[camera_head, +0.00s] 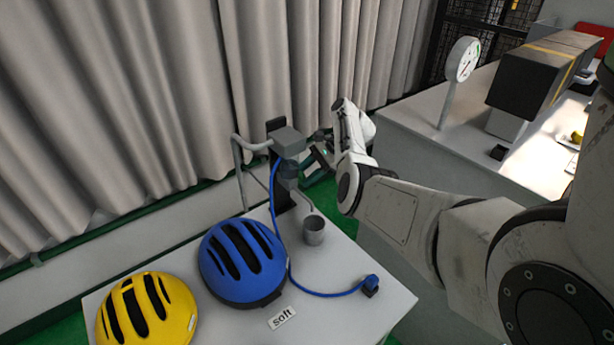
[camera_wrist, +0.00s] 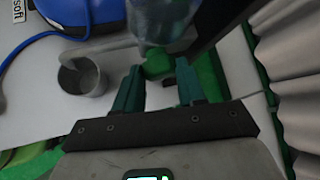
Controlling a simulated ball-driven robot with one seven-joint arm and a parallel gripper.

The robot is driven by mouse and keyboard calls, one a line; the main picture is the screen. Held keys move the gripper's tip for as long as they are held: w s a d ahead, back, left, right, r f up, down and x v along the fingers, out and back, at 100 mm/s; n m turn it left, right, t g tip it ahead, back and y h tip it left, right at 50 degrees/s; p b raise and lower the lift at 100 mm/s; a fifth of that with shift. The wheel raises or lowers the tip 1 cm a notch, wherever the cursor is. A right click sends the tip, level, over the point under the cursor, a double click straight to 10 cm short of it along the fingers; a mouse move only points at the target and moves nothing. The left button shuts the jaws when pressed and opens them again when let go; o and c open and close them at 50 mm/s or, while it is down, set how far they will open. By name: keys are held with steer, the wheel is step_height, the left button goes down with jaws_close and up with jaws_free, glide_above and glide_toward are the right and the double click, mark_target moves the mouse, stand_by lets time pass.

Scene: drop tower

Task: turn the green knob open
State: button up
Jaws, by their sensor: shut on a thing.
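The green knob (camera_wrist: 157,66) shows in the wrist view between the two teal fingers of my gripper (camera_wrist: 157,85), just below a clear, glassy part of the fixture. My gripper is shut on the knob. In the head view my gripper (camera_head: 318,158) reaches in from the right to the grey post fixture (camera_head: 287,142) at the back of the white table. The knob is hidden there behind my fingers and the fixture. I cannot tell how far the knob is turned.
A grey cup (camera_head: 313,231) stands under the fixture's spout. A blue helmet (camera_head: 241,262), a yellow helmet (camera_head: 147,310), a "soft" label (camera_head: 282,318) and a blue cable (camera_head: 325,294) are on the table (camera_head: 385,308). Curtains (camera_head: 110,100) hang behind; a dial gauge (camera_head: 462,60) stands on the right counter.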

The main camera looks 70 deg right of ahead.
steer(key=shift+w+d+m+g+b, duration=0.15)
steer(key=shift+m+g+b, duration=0.15)
steer(key=shift+g+b, duration=0.25)
steer(key=shift+r+y, duration=0.1)
steer(key=shift+y, duration=0.2)
steer(key=o, duration=0.7)
steer(key=shift+o, duration=0.2)
steer(key=b+v, duration=0.1)
steer(key=v, duration=0.9)
steer(key=shift+d+r+b, duration=0.2)
steer(key=shift+r+b, duration=0.05)
steer(key=shift+b, duration=0.15)
